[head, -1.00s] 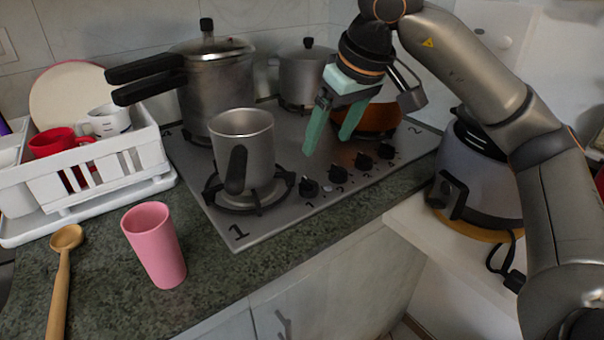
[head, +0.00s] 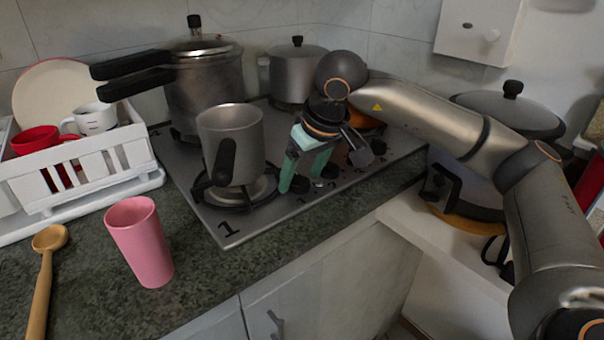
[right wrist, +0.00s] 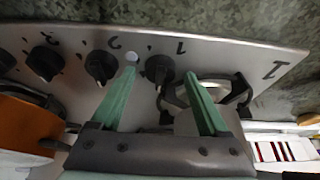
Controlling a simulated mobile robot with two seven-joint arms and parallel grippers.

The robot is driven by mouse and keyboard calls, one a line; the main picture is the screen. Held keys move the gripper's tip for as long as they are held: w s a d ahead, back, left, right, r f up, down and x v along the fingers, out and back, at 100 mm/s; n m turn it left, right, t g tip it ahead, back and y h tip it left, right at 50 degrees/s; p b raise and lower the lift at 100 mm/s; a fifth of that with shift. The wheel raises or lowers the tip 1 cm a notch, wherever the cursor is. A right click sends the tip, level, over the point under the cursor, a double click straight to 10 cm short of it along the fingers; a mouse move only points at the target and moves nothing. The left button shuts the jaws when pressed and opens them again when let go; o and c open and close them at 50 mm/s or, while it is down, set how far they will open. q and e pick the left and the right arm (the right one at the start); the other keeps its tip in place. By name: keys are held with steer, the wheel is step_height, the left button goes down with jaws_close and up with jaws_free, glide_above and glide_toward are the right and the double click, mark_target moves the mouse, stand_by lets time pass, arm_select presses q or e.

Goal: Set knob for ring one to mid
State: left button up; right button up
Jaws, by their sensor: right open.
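The stove knob labelled 1 (right wrist: 160,70) is black and lies between my right gripper's fingertips in the right wrist view, nearer the left finger. In the head view it shows as a dark shape (head: 300,185) partly hidden by the fingers. My right gripper (head: 301,181) is open, its green fingers pointing down at the stove's front edge; contact with the knob cannot be told. It also shows in the right wrist view (right wrist: 160,74). Ring one (head: 236,190), at the stove corner marked 1, bears a steel mug-like pot (head: 232,140). My left gripper is not in view.
More knobs (right wrist: 103,67) sit in the same row. A pressure cooker (head: 207,85) and a lidded pot (head: 297,75) stand behind. A pink cup (head: 140,242), wooden spoon (head: 42,275) and white dish rack (head: 80,170) are on the left counter.

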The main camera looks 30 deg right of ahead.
jaws_close()
stand_by(0.5)
steer(key=shift+m, duration=0.3)
steer(key=m+h+p, duration=0.1)
steer(key=m, duration=0.1)
steer(key=shift+a+m, duration=0.15)
steer(key=shift+m, duration=0.15)
steer(key=m+h+p, duration=0.1)
steer(key=m, duration=0.2)
steer(key=shift+g, duration=0.4)
steer(key=shift+m+h, duration=0.5)
steer(key=shift+m, duration=0.1)
jaws_free()
